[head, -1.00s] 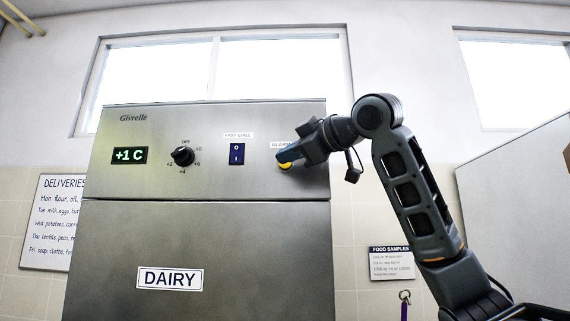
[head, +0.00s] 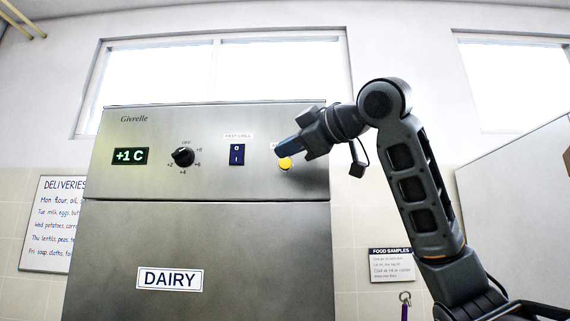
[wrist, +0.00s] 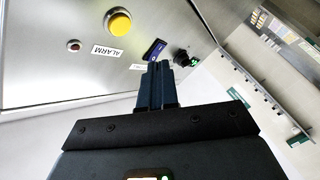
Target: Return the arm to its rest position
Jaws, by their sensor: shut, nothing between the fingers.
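My gripper (head: 281,154) is shut and empty. In the head view it is in front of the upper right part of the steel dairy fridge panel (head: 215,180), just above the yellow alarm button (head: 285,164). The button also shows in the wrist view (wrist: 118,21), clear of the fingers. The wrist view shows the two fingers (wrist: 160,72) pressed together, pointing toward the fast chill switch (wrist: 154,49). My arm rises from the lower right and bends at the elbow. In the head view the gripper partly covers the alarm label.
The panel carries a +1 C display (head: 130,156), a dial (head: 183,157) and the fast chill switch (head: 237,154). A deliveries board (head: 52,225) hangs at left, a food samples sign (head: 391,265) at right. A grey surface (head: 515,215) stands at far right.

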